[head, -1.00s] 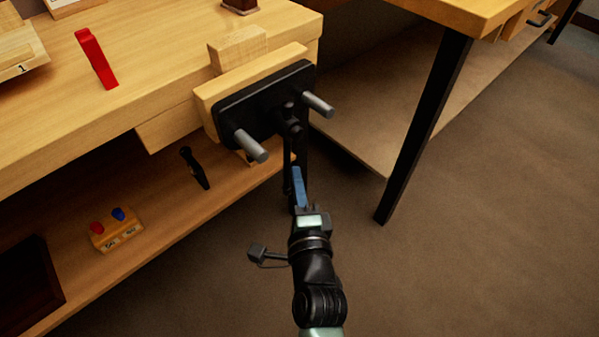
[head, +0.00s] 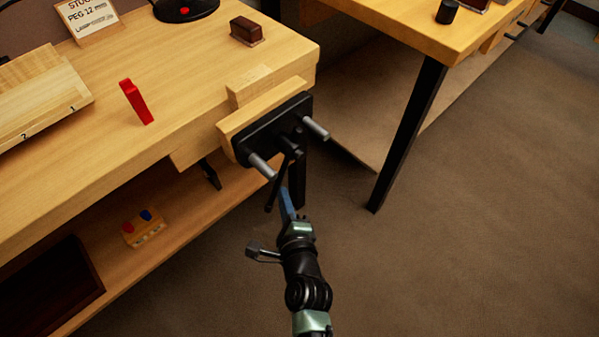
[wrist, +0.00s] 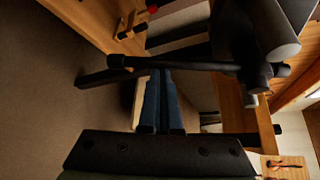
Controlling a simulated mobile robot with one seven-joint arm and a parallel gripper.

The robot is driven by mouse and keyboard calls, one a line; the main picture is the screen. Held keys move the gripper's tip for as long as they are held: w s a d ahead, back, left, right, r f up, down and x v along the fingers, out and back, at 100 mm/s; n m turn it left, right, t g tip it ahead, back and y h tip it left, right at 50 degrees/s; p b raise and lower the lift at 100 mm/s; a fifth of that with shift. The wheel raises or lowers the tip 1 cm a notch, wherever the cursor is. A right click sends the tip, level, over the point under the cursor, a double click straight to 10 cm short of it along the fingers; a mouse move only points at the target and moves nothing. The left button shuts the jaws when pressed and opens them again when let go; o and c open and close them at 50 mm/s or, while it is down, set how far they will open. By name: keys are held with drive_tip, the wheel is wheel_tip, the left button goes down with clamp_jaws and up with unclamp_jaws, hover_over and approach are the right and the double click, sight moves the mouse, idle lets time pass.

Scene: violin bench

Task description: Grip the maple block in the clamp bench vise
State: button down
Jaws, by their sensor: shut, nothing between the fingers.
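The bench vise (head: 240,137) is on the bench's front edge, with a black front plate, a wooden jaw facing and two grey rods. The pale maple block (head: 247,88) stands behind the wooden facing, its top showing above it; its lower part is hidden. I cannot tell whether the jaws touch it on both sides. The black vise handle (head: 279,183) hangs tilted, lower end to the left. It crosses the wrist view (wrist: 190,65). My gripper (head: 286,192) is shut and empty, its blue fingers (wrist: 162,72) close beside the handle; contact is unclear.
A box with red and blue buttons (head: 143,230) is on the lower shelf. Another table's black leg (head: 408,135) stands right. Floor is clear at right.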

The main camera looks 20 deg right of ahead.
drive_tip(key=a+r+m+p, duration=0.1)
drive_tip(key=p, duration=0.2)
drive_tip(key=a+r+g+y+p, duration=0.1)
drive_tip(key=r+p, duration=0.1)
drive_tip(key=p, duration=0.2)
drive_tip(key=shift+s+a+m+y, duration=0.25)
drive_tip(key=shift+s+m+y, duration=0.05)
drive_tip(key=shift+s+m, duration=0.1)
drive_tip(key=r+m+g+y+p, duration=0.1)
drive_tip(key=r+m+y+p, duration=0.1)
drive_tip(key=p, duration=0.4)
drive_tip(key=a+r+m+g+y+p, duration=0.1)
drive_tip(key=r+m+y+p, duration=0.2)
drive_tip(key=r+p, duration=0.3)
drive_tip(key=a+r+m+g+y+p, duration=0.1)
drive_tip(key=r+m+g+y+p, duration=0.1)
drive_tip(key=r+p, duration=0.3)
drive_tip(key=shift+s+m+y+p, duration=0.25)
drive_tip(key=shift+m+y+p, duration=0.5)
drive_tip(key=shift+p, duration=0.9)
drive_tip(key=shift+w+d+r+p, duration=0.1)
drive_tip(key=shift+d+r+p, duration=0.25)
drive_tip(key=shift+r, duration=0.25)
